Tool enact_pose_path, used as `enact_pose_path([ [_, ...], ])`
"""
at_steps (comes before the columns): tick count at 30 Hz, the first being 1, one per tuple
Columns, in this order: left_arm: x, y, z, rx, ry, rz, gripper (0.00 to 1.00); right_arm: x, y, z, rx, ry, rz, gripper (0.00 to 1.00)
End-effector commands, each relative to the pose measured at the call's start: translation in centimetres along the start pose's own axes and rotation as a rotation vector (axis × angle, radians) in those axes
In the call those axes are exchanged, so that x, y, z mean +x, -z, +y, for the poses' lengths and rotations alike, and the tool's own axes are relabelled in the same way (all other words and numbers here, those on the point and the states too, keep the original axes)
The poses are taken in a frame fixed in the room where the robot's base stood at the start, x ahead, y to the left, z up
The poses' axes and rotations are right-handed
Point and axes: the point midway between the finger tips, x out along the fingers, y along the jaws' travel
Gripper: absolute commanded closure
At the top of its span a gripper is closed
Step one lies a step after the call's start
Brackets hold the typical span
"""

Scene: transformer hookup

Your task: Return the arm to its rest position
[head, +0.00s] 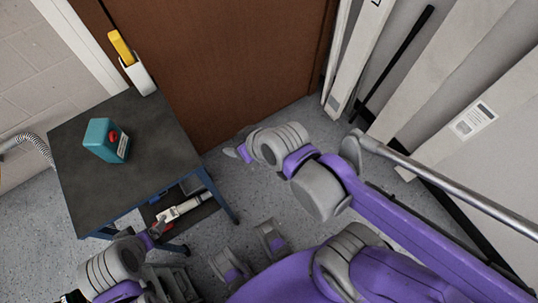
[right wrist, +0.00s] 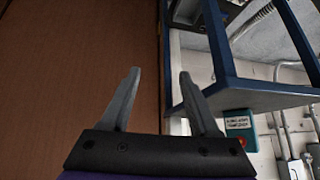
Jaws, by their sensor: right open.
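My right arm reaches over the floor in the middle of the head view, with bent grey joints and purple links. Its gripper (head: 238,151) points left, to the right of the dark table (head: 90,180), and is mostly hidden behind the wrist. In the right wrist view the two grey fingers (right wrist: 160,95) stand wide apart with nothing between them. My left arm (head: 110,265) shows at the lower left, at the table's front edge. Its fingers cannot be made out.
A teal box (head: 105,142) with a red mark stands on the table. A yellow-handled thing in a white holder (head: 138,72) is at its far corner. A white-grey tool (head: 182,210) lies on the low shelf. A brown door (head: 230,60) is behind; white panels (head: 440,90) lean right.

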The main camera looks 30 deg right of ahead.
Motion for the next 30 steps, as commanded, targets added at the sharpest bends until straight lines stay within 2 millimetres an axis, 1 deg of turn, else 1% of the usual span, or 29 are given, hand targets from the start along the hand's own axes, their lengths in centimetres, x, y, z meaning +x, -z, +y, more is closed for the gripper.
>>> enact_pose_path([
  [1,0.0,0.0,0.0,0.000,0.000,0.000,0.03,-0.5,-2.5,1.4,0.033,-0.045,-0.068,0.38],
  [3,0.0,0.0,0.0,0.000,0.000,0.000,0.03,-1.1,-5.0,2.7,0.071,-0.095,-0.144,0.38],
  [6,0.0,0.0,0.0,0.000,0.000,0.000,0.03,-1.7,-7.0,3.8,0.105,-0.140,-0.204,0.38],
  [9,0.0,0.0,0.0,0.000,0.000,0.000,0.03,-1.9,-7.6,4.1,0.117,-0.157,-0.223,0.38],
  [17,-0.1,0.1,0.0,0.000,0.000,0.000,0.03,-1.9,-7.5,4.0,0.115,-0.155,-0.222,0.38],
  [20,-0.9,0.5,0.0,0.000,0.000,0.003,0.03,-2.6,-6.8,4.0,0.115,-0.154,-0.218,0.38],
  [23,-2.6,1.6,0.0,0.000,0.000,0.010,0.03,-4.0,-5.4,3.9,0.114,-0.154,-0.212,0.38],
  [28,-6.5,4.5,0.0,0.000,0.000,0.029,0.03,-7.2,-1.7,3.7,0.112,-0.155,-0.192,0.38],
  [29,-7.2,5.0,0.0,0.000,0.000,0.033,0.03,-7.7,-1.1,3.7,0.112,-0.155,-0.188,0.38],
  [30,-7.2,5.0,0.0,0.000,0.000,0.033,0.03,-7.7,-1.1,3.7,0.112,-0.155,-0.188,0.38],
])
